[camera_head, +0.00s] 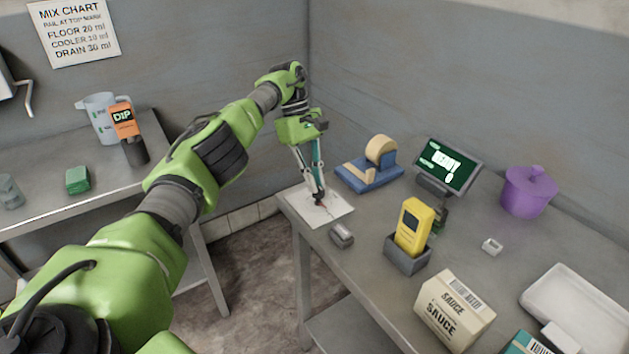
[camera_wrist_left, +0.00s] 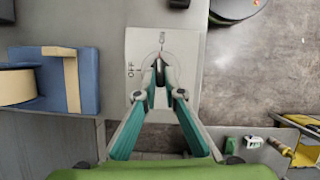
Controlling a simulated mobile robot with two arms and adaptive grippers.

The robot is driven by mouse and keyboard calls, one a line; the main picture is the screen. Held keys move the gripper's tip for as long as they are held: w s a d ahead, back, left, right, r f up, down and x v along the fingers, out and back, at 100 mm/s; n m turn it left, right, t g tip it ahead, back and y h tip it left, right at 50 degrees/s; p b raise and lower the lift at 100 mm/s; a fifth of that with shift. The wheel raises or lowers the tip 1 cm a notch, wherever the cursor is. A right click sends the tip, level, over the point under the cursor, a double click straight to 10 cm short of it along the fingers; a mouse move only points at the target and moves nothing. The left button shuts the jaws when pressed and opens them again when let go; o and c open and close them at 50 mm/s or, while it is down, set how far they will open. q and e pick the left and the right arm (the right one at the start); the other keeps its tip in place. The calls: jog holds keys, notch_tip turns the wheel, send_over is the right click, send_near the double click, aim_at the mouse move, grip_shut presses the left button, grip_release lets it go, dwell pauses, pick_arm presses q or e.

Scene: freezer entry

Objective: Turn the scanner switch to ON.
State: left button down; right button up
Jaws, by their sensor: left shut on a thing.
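The scanner switch sits on a white plate (camera_head: 332,213) lying flat at the near left corner of the right-hand table. In the left wrist view the white plate (camera_wrist_left: 188,52) shows an OFF mark at its left and another small mark at its top, too small to read surely. My left gripper (camera_head: 318,198) reaches down over the plate. In the wrist view its fingertips (camera_wrist_left: 160,76) are closed together on the dark switch knob at the plate's middle. My right gripper is not in view.
A blue tape dispenser (camera_head: 370,176) stands behind the plate and a small grey object (camera_head: 341,235) lies in front. A yellow scanner (camera_head: 413,226) stands in a grey holder, near a screen (camera_head: 447,166) and a sauce box (camera_head: 453,307). A purple pot (camera_head: 528,193) is farther right.

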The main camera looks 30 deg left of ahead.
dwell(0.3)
pick_arm(q)
jog(key=c, duration=2.1)
grip_release()
jog(key=shift+c, duration=0.2)
notch_tip(320, 180, up, 10)
